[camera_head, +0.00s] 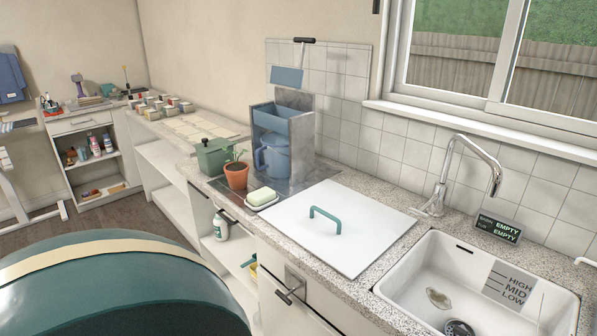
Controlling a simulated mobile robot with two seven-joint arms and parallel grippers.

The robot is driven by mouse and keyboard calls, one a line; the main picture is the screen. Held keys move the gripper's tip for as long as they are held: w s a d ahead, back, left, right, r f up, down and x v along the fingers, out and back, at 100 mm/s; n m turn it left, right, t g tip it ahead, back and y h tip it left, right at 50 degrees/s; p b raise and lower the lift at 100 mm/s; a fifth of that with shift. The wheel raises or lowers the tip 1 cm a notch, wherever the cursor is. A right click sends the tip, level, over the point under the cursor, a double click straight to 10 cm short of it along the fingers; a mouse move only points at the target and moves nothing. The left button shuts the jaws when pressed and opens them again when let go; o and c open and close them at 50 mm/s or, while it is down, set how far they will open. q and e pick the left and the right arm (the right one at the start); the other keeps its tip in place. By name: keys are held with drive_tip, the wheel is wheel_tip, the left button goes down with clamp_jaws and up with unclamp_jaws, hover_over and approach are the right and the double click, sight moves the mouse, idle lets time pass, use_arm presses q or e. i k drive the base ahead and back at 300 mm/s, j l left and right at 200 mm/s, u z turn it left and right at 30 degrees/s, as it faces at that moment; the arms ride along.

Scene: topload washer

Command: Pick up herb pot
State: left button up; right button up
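The herb pot (236,176) is a small terracotta pot with a thin green plant. It stands upright on the counter, near its front edge, left of the middle of the head view. A white soap dish with a pale bar of soap (262,197) sits just to its right. A dark green box (213,157) stands close behind it to the left. Neither of my grippers shows in this view.
A grey open-fronted box (299,140) holding a blue jug (273,157) stands behind the pot. A white lid with a teal handle (340,240) lies to the right, before a white sink (440,290) and faucet (465,165). Shelves below the counter hold bottles.

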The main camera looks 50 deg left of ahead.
sight(236, 173)
drive_tip(key=u, duration=2.05)
drive_tip(key=z, duration=0.5)
drive_tip(key=i+j+z, duration=0.1)
drive_tip(key=z, duration=0.35)
drive_tip(key=j+z, duration=0.25)
drive_tip(key=z, duration=0.2)
drive_tip(key=i+j+z, duration=0.1)
drive_tip(key=j+z, duration=0.15)
drive_tip(key=z, duration=0.2)
drive_tip(key=j+z, duration=0.35)
drive_tip(key=j, duration=0.15)
drive_tip(key=k+j+z, duration=0.15)
drive_tip(key=j+z, duration=0.2)
drive_tip(key=j, duration=0.15)
drive_tip(key=k+j+z, duration=0.1)
drive_tip(key=j, duration=0.25)
drive_tip(key=k+j+z, duration=0.15)
drive_tip(key=j, duration=0.2)
drive_tip(key=j+z, duration=0.1)
drive_tip(key=j, duration=0.25)
drive_tip(key=k+j, duration=0.15)
drive_tip(key=j, duration=0.2)
drive_tip(key=k+j, duration=0.15)
drive_tip(key=j, duration=0.2)
drive_tip(key=k+j, duration=0.1)
drive_tip(key=j, duration=0.2)
drive_tip(key=z, duration=0.05)
